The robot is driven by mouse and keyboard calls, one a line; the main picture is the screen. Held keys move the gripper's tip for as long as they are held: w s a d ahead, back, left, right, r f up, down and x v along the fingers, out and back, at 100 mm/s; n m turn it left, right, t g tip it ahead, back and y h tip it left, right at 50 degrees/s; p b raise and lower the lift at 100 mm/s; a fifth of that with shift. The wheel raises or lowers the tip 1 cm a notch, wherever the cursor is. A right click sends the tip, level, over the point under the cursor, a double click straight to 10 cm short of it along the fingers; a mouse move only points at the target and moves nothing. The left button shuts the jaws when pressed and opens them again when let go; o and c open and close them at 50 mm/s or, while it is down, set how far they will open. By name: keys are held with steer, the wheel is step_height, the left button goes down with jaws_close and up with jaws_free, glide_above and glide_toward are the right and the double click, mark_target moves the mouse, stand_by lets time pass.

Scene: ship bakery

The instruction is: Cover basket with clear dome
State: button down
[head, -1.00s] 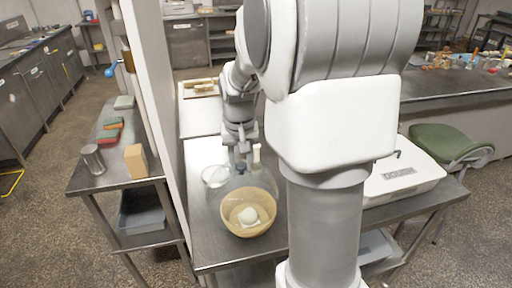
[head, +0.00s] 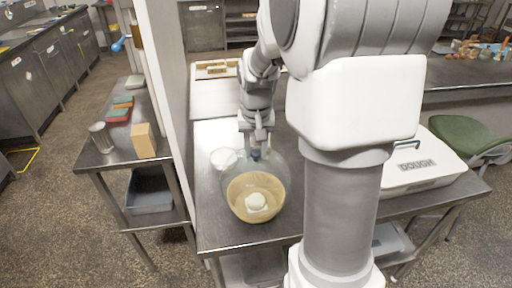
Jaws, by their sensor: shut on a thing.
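The tan round basket (head: 238,207) stands on the near left part of the steel table, with a pale dough ball (head: 256,201) in it. The clear dome (head: 282,163) is over the basket's far side, and its lower edge is hard to make out. My gripper (head: 258,152) is shut on the dome's knob at the top, above the far side of the basket. The fingers hide most of the knob. I cannot tell whether the dome touches the basket.
A clear round item (head: 222,158) lies left of the dome. A white box marked DOUGH (head: 415,168) stands on the right of the table. A wall panel (head: 175,100) borders the table's left. A side shelf (head: 112,158) holds a metal cup (head: 101,138) and a tan block (head: 144,141).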

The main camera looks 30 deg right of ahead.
steer(key=shift+f+b, duration=2.6)
steer(key=shift+f, duration=1.35)
steer(key=shift+c, duration=2.3)
jaws_free()
steer(key=o, duration=0.5)
steer(key=shift+c, duration=0.2)
